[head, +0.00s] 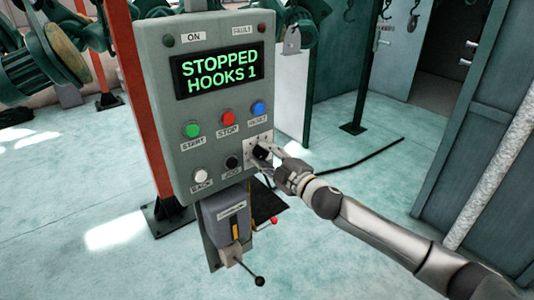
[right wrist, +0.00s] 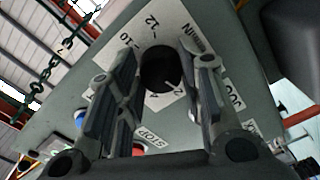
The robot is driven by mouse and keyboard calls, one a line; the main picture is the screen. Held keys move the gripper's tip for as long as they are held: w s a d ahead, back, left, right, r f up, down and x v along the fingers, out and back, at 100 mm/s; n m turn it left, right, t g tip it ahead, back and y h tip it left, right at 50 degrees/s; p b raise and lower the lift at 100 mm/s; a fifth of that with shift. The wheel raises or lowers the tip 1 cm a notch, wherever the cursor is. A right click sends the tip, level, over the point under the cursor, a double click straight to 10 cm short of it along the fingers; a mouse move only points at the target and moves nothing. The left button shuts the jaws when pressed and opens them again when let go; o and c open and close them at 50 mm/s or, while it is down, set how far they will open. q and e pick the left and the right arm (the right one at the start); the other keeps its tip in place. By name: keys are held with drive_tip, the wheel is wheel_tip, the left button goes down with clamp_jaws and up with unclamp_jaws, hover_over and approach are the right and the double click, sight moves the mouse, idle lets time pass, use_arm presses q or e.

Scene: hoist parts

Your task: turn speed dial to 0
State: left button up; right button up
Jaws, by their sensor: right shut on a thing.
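The speed dial (right wrist: 160,68) is a round black knob on a white scale plate in the right wrist view. Numbers such as 10 and 12 and the word M/MIN show around it. A white pointer line on the knob points to the lower right in that view, near what looks like a 2. The dial also shows small and dark in the head view (head: 261,152). My right gripper (right wrist: 166,62) is shut on the dial, one finger on each side. It covers part of the scale. My left gripper is not in view.
The grey control box (head: 160,90) has a display (head: 218,69) reading STOPPED, HOOKS 1. Green (head: 192,129), red (head: 227,118) and blue (head: 258,107) buttons lie above the dial, a black JOG button (head: 232,162) left of it. A lever (head: 257,279) is below. Floor at right is mostly clear.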

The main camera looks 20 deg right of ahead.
drive_tip(key=shift+n+p, duration=0.45)
drive_tip(key=shift+n, duration=1.25)
drive_tip(key=o, duration=1)
drive_tip(key=shift+o, duration=0.2)
drive_tip(key=shift+s, duration=0.15)
drive_tip(key=v, duration=1.1)
drive_tip(key=shift+s, duration=0.35)
drive_tip(key=shift+d, duration=0.15)
